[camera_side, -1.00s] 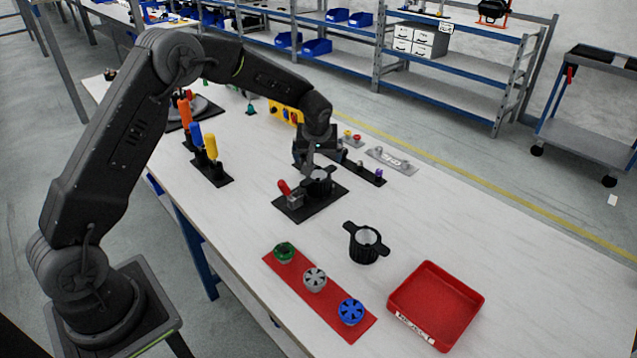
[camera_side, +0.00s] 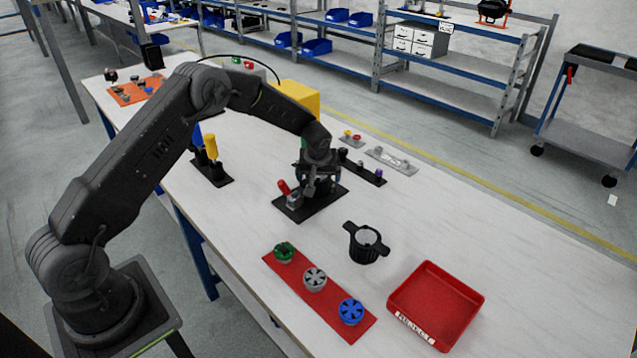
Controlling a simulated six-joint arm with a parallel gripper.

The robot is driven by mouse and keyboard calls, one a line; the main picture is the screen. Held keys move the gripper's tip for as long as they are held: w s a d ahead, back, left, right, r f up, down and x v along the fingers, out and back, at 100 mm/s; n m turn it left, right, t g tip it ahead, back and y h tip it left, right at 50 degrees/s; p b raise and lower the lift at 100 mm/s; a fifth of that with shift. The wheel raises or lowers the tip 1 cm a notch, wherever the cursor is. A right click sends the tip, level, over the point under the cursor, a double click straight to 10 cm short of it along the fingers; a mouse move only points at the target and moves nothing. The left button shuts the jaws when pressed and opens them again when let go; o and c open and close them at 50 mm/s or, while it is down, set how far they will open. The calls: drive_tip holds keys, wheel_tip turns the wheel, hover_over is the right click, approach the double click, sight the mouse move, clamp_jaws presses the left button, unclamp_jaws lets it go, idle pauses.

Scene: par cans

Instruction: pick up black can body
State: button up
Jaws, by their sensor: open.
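A black can body (camera_side: 366,246) with two side ears and a pale inside stands upright on the white table, right of the fixture. A second black cup-like body (camera_side: 321,193) sits on the black fixture plate (camera_side: 296,213), mostly hidden by my gripper. My gripper (camera_side: 319,187) points down right over that body, its fingers low at its sides. It is open; whether the fingers touch the body cannot be told.
A red clamp handle (camera_side: 283,187) stands close left of my gripper. A red strip (camera_side: 333,310) holds green, grey and blue round parts at the front. A red tray (camera_side: 436,306) is at the front right. Screwdrivers in a black holder (camera_side: 212,174) stand left.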

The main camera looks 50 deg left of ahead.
drive_tip(key=shift+c, duration=0.4)
drive_tip(key=shift+a+r, duration=0.1)
drive_tip(key=shift+r, duration=0.05)
drive_tip(key=c, duration=1.3)
wheel_tip(320, 180, up, 5)
drive_tip(key=shift+w+f, duration=0.1)
drive_tip(key=shift+f, duration=0.1)
drive_tip(key=shift+s+a+r, duration=1.3)
drive_tip(key=shift+a+r, duration=0.15)
drive_tip(key=shift+r, duration=0.1)
drive_tip(key=shift+s+a+r, duration=1.3)
drive_tip(key=shift+a+r, duration=0.15)
drive_tip(key=shift+r, duration=0.1)
drive_tip(key=shift+s+a+r, duration=1.3)
drive_tip(key=shift+a+r, duration=0.15)
drive_tip(key=shift+r, duration=0.1)
